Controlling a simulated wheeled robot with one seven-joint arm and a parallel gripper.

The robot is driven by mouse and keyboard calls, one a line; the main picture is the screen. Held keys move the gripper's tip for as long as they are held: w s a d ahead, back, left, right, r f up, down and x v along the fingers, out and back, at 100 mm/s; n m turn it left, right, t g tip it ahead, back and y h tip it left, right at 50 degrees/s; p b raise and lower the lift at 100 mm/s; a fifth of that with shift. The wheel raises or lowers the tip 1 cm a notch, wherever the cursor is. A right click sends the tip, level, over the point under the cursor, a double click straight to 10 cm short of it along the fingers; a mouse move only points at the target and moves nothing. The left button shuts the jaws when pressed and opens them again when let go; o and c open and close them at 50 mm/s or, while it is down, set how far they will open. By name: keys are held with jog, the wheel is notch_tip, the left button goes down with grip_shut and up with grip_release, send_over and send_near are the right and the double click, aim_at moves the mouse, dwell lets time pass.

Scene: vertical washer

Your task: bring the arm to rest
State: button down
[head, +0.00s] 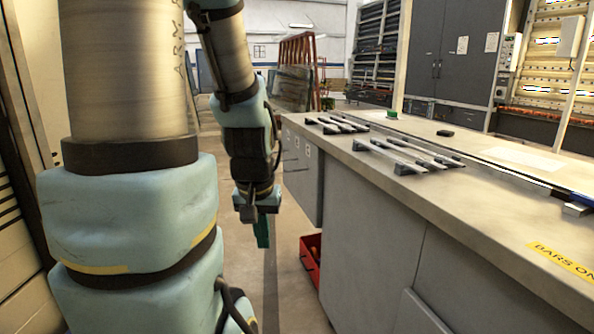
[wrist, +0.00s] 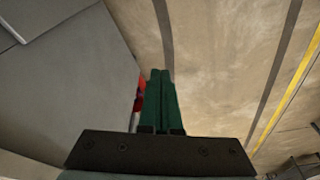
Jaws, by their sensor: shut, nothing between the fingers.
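My gripper (head: 263,232) hangs pointing down at the end of my arm, left of the long workbench and above the floor. In the wrist view my gripper (wrist: 160,72) shows two green fingers side by side, shut with nothing between them. My pale blue and metal arm fills the left of the head view and hides part of the room behind it. My gripper is apart from the bench, with a gap of floor between them in the head view.
The grey workbench (head: 360,235) runs along the right, with several metal bars (head: 400,155) on its top. A red bin (head: 311,260) sits on the floor at its base, close to my gripper's right. Open floor (head: 288,300) lies below. Dark cabinets (head: 455,50) stand behind.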

notch_tip(320, 180, down, 26)
jog(key=s+g+b, duration=0.1)
jog(key=s+b, duration=0.1)
jog(key=b, duration=2.1)
notch_tip(320, 180, up, 38)
jog(key=p, duration=3.8)
jog(key=shift+w+r, duration=0.25)
jog(key=shift+d, duration=0.15)
